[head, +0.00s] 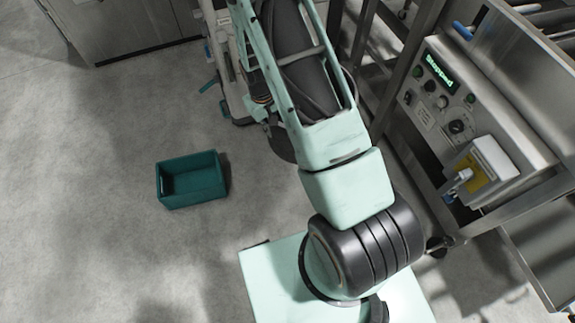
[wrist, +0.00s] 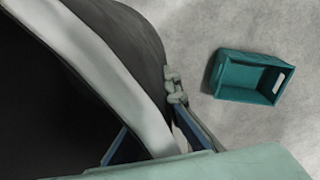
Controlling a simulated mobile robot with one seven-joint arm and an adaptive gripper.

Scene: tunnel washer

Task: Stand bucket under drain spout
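I cannot pick out a bucket for certain. An open teal box (head: 191,181) with straight sides stands on the floor left of my arm, apart from it. It also shows upper right in the wrist view (wrist: 250,77), seemingly empty. A large dark shape with a pale band (wrist: 95,55) fills the left of the wrist view; I cannot tell what it is. Blue and grey-green parts show at its lower edge, and I cannot make out my fingertips or their opening. No drain spout is clearly seen; a small grey fitting (head: 457,181) sits before a yellow panel on the machine.
A steel machine with a control panel (head: 440,95) and a green display reading "Stopped" stands at the right. A steel cabinet (head: 120,25) is at the upper left. A grey upright stand with blue parts (head: 228,65) is beside my arm.

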